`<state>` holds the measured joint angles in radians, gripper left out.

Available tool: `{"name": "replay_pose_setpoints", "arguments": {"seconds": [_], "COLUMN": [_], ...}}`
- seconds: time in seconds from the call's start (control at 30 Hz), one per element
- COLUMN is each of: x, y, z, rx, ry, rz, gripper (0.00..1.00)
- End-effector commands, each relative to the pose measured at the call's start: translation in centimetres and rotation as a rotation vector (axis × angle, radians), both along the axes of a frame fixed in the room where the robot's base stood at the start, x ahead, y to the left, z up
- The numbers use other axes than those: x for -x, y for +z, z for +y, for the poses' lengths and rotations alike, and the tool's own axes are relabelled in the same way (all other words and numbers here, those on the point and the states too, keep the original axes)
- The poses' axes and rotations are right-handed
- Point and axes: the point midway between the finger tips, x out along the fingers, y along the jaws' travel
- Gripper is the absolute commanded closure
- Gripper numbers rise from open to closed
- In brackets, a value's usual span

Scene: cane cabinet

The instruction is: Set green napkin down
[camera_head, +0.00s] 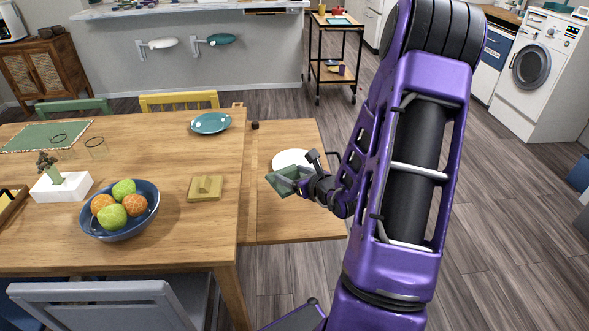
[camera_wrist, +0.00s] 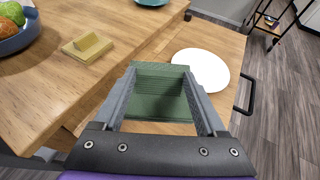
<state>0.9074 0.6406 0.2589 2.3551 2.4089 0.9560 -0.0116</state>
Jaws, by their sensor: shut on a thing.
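The green napkin (camera_wrist: 160,95) is a folded dark green cloth between the fingers of my gripper (camera_wrist: 163,85) in the wrist view. In the head view the napkin (camera_head: 285,178) sits at the tip of my gripper (camera_head: 300,180), over the lower wooden leaf at the table's right side. My gripper is shut on it. A white plate (camera_wrist: 201,70) lies just beyond the napkin and to its right; it also shows in the head view (camera_head: 292,158). I cannot tell whether the napkin touches the wood below.
A yellow napkin (camera_head: 205,188) lies on the main tabletop (camera_head: 190,240) to the left. A blue fruit bowl (camera_head: 120,222) and a teal plate (camera_head: 211,123) are also there. The leaf (camera_head: 280,232) is bare in front. A black handle (camera_wrist: 245,94) sticks out at its right edge.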

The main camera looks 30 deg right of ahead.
Motion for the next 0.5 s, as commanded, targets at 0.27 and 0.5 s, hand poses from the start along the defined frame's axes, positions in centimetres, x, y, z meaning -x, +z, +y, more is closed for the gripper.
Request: {"name": "replay_pose_setpoints", "arguments": {"seconds": [0.27,0.5], "x": [0.9,0.9], "y": [-2.7,-6.1], "z": [-3.7,-3.6], "rx": [-0.008,-0.006], "ry": [-0.088,-0.087], "rz": [0.002,0.000], "gripper": [0.80,0.80]}}
